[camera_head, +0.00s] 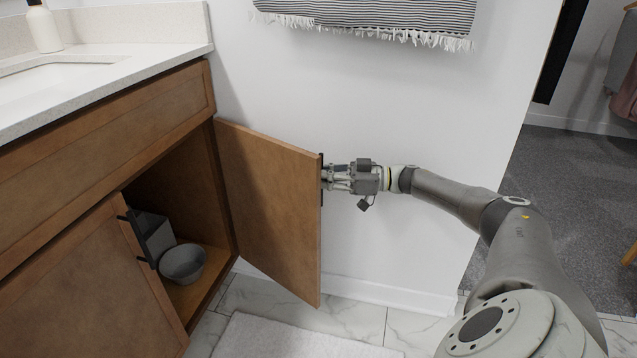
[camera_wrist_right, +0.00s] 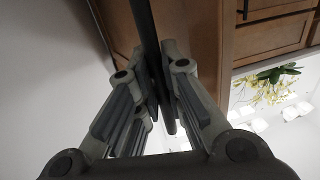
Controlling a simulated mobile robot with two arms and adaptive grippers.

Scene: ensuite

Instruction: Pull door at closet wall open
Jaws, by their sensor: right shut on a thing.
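The brown wooden cabinet door (camera_head: 268,208) under the sink counter stands swung out, roughly square to the cabinet front. Its dark handle (camera_head: 322,181) is on the door's free edge. My right gripper (camera_head: 328,178) is at that edge, shut on the handle. In the right wrist view the dark handle bar (camera_wrist_right: 150,50) runs between the two fingers (camera_wrist_right: 163,110). A second door (camera_head: 95,285) to the left is closed, with a dark handle (camera_head: 138,238). My left gripper is not in view.
The open cabinet holds a grey bowl (camera_head: 183,263) and a grey box (camera_head: 154,236). A white wall (camera_head: 400,120) stands close behind the open door, with a striped fringed towel (camera_head: 370,14) above. A white mat (camera_head: 290,338) lies on the tiled floor. Grey carpet (camera_head: 560,190) is at the right.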

